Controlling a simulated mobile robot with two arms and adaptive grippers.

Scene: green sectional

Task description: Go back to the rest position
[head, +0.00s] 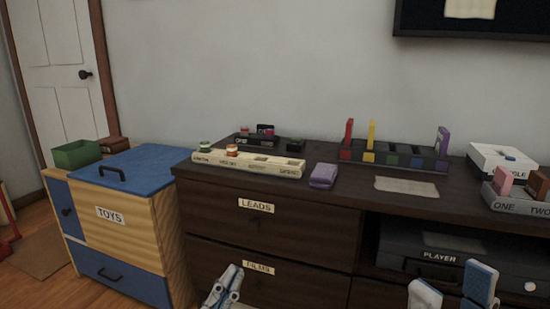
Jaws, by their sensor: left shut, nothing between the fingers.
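My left gripper (225,287) shows at the bottom of the head view, in front of the lower drawers. Its fingers are together with nothing between them. My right gripper (452,290) is at the bottom right, in front of the lower part of the cabinet. Its two blue and white fingers are apart, and no object shows between them. Both grippers appear below the level of the cabinet top. Most of both arms is outside the view.
The dark cabinet (270,225) carries a cream slotted tray (248,165), a purple block (324,175) and a rack (395,155) with coloured pieces. A black player (440,255) sits in its open bay. A toy chest (125,215) stands left, near the door (62,75).

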